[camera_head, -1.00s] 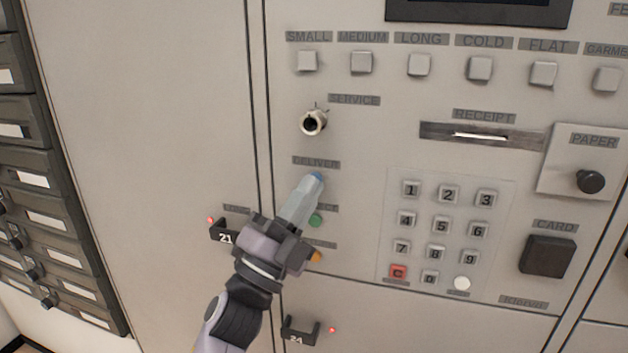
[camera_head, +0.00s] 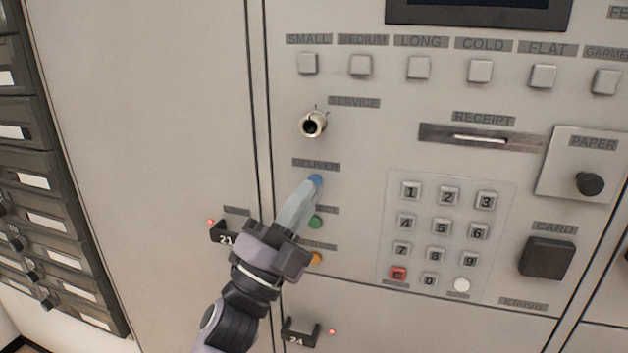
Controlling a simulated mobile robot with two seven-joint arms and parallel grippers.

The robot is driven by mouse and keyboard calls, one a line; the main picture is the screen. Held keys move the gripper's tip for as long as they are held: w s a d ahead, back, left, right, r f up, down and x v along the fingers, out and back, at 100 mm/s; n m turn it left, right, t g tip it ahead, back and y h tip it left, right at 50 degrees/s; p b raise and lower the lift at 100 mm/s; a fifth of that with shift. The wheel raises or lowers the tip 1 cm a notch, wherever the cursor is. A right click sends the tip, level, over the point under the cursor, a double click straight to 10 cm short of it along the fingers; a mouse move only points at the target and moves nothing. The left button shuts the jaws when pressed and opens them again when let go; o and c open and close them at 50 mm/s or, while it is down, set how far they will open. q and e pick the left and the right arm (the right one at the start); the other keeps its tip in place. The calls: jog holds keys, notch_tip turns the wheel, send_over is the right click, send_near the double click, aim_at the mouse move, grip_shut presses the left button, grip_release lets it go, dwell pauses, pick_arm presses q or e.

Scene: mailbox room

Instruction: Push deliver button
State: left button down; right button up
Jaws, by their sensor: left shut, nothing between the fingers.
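The blue deliver button (camera_head: 316,180) is on the grey panel, just below the DELIVER label (camera_head: 316,166). My left gripper (camera_head: 312,186) is shut and empty, with its pale fingers pointing up and right. Its fingertips are at the lower left edge of the blue button and overlap it in the picture. I cannot tell whether they touch it or how deep the button sits. My right gripper is not in the head view.
A green button (camera_head: 315,222) and an orange button (camera_head: 316,258) lie below, partly beside my gripper. A round lock (camera_head: 313,124) sits above the label. A keypad (camera_head: 440,230) is to the right. Handles 21 (camera_head: 222,234) and 24 (camera_head: 299,333) stick out nearby.

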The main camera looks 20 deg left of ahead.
pick_arm(q)
jog(key=shift+s, duration=0.15)
jog(key=s, duration=0.5)
jog(key=shift+p, duration=0.4)
